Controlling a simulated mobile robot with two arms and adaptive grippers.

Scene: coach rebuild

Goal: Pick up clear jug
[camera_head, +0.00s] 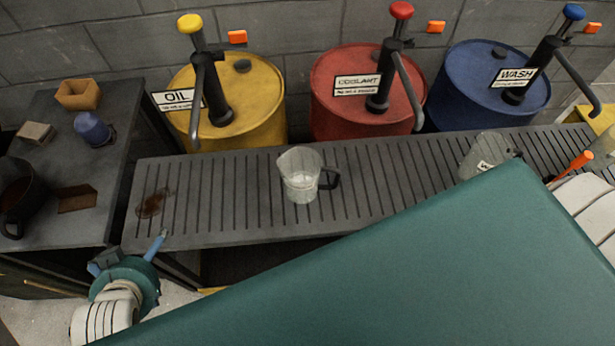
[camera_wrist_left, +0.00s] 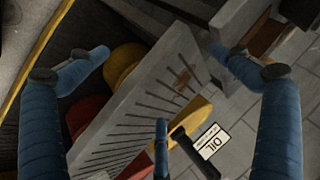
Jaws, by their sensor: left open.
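A clear jug (camera_head: 300,176) with a dark handle on its right stands upright on the slatted grey bench (camera_head: 230,205), in front of the gap between the yellow and red drums. A second clear jug (camera_head: 482,156) with a white label stands further right on the bench, partly hidden. My left gripper (camera_head: 130,254) is open and empty off the bench's front left corner, well left of the jugs. Its blue fingers (camera_wrist_left: 160,75) are spread in the left wrist view, where I make out no jug. Of my right gripper (camera_head: 575,166), only an orange finger shows clearly at the right edge.
Yellow OIL (camera_head: 255,100), red COOLANT (camera_head: 335,65) and blue WASH (camera_head: 470,75) drums with pumps stand behind the bench. A dark side table (camera_head: 50,230) at left holds a dark jug (camera_head: 22,195), a blue item (camera_head: 92,128) and boxes. A brown stain (camera_head: 152,204) marks the bench's left end.

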